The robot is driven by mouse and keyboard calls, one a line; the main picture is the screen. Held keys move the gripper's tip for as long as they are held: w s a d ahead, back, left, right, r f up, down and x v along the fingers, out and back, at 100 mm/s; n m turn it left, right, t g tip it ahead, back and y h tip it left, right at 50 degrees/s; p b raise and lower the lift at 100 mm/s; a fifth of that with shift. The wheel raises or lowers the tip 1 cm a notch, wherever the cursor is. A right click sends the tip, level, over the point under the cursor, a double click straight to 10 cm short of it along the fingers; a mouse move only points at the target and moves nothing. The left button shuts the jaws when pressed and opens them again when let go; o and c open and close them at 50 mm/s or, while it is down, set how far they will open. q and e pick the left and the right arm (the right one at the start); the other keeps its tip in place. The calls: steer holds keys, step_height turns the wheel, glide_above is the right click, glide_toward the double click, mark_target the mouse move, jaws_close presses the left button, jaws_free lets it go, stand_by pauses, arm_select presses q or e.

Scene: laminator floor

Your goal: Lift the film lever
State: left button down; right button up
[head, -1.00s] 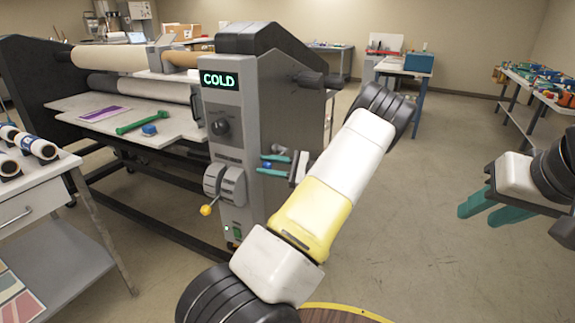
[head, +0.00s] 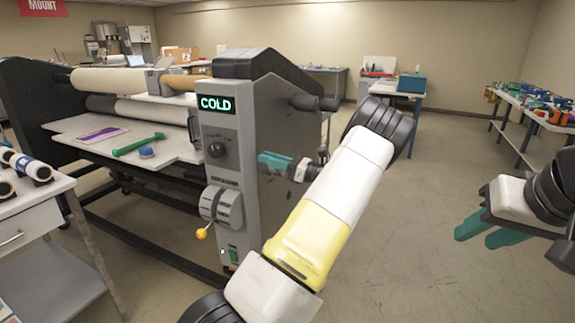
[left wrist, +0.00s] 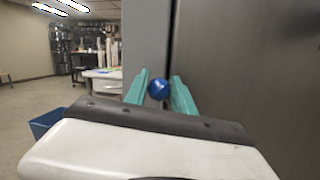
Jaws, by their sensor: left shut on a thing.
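The grey laminator end housing (head: 222,172) stands in the middle of the head view, with a green COLD display. My left gripper (head: 270,161) is at the housing's right side face, its teal fingers shut. In the left wrist view, a round blue knob (left wrist: 159,88) sits between the two fingertips, beside a grey panel edge. The fingers hide this knob in the head view, and no lever arm behind it can be made out. A yellow-knobbed lever (head: 202,233) on the front is apart from the gripper. My right gripper (head: 477,237) is open and empty at the right.
A side table with rolls (head: 30,215) is at the left edge.

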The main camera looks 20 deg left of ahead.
arm_select(q)
steer(key=shift+w+d+m, duration=0.1)
steer(key=shift+w+m, duration=0.15)
steer(key=shift+m, duration=0.05)
steer(key=c, duration=1.1)
jaws_free()
steer(key=shift+f, duration=0.1)
steer(key=shift+o, duration=0.2)
steer(key=v, duration=0.7)
steer(key=shift+d, duration=0.35)
